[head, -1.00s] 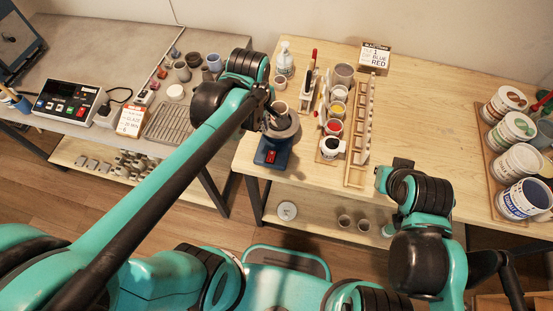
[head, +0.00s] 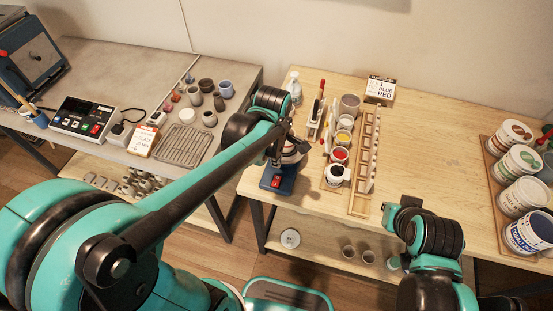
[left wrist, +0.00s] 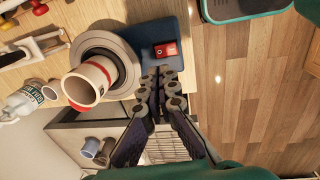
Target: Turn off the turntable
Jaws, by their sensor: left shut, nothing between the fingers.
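The turntable has a blue base (head: 283,184) with a red switch (head: 276,181), near the front left corner of the wooden table. The left wrist view shows its blue base (left wrist: 178,35), the red switch (left wrist: 165,49) and a round grey plate (left wrist: 122,52). A pale cup with a red band (left wrist: 90,82) is on the plate. My left gripper (left wrist: 160,76) is shut and empty, its tips beside the base and close to the switch; contact cannot be told. In the head view my left forearm partly hides the turntable. My right arm's end (head: 404,206) shows, but its fingers cannot be made out.
Paint cups (head: 340,155) and a wooden rack (head: 364,165) stand right of the turntable. A white bottle (head: 294,88) stands behind it. Large paint tubs (head: 520,192) stand far right. The grey table (head: 100,70) is at left. The middle of the wooden table is clear.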

